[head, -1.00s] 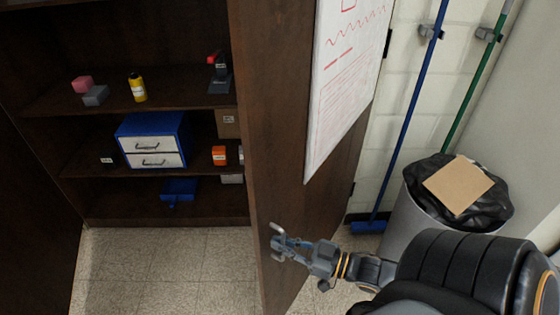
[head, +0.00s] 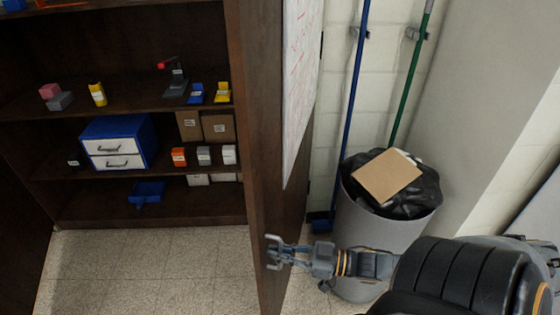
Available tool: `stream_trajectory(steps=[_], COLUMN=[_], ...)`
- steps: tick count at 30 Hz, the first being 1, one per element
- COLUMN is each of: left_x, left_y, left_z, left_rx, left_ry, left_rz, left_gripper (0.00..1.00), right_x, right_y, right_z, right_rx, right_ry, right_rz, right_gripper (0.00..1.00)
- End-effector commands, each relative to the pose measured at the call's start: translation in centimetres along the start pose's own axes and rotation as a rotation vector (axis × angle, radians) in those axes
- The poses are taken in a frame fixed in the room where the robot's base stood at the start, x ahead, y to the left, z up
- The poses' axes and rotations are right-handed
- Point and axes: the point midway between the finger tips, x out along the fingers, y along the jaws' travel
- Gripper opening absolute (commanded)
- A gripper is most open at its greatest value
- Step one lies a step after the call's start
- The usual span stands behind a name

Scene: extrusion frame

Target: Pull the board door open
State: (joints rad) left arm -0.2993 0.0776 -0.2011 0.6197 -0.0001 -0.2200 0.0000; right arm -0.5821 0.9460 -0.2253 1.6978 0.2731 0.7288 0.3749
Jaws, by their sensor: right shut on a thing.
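The board door (head: 265,130) is a dark brown cabinet door standing open, seen nearly edge-on in the middle of the head view. A white board (head: 301,90) with red writing is fixed to its right-hand face. My right gripper (head: 274,252) is at the door's lower free edge, shut on a metal handle (head: 270,239) there. The fingers hide part of the handle. The cabinet interior is open to view on the left. My left gripper is not in view.
Cabinet shelves (head: 150,112) hold a blue drawer box (head: 119,142), cartons and small items. A grey bin (head: 375,232) with a black bag and cardboard (head: 387,176) stands right of the door. A blue broom (head: 354,90) and green pole (head: 408,85) hang behind. The floor (head: 150,270) before the cabinet is clear.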

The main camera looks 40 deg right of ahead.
Motion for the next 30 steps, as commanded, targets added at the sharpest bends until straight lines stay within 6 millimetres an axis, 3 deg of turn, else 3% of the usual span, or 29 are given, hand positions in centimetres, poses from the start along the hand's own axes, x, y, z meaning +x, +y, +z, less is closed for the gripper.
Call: stream_trajectory(steps=[8, 9, 10, 20, 26, 30], left_x=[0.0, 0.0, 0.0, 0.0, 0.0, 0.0], left_y=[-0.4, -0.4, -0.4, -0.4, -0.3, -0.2], left_z=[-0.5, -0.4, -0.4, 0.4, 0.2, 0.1], left_rx=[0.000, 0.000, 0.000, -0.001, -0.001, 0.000], left_ry=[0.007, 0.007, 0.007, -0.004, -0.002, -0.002], left_rz=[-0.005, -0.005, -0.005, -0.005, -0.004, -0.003], left_gripper=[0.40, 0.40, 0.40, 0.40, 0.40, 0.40], right_x=[0.0, 0.0, 0.0, -0.2, -2.4, -5.3], right_y=[-0.1, -0.1, -0.1, 0.0, -0.1, -0.1], right_z=[0.1, 0.1, 0.1, 0.1, 0.2, 0.2], right_rx=[0.001, 0.001, 0.001, 0.000, 0.001, 0.002], right_ry=[-0.004, -0.004, -0.004, -0.002, -0.007, -0.009], right_rz=[-0.001, 0.000, 0.000, 0.001, 0.001, 0.001], right_gripper=[0.00, 0.16, 0.20, 0.20, 0.20, 0.20])
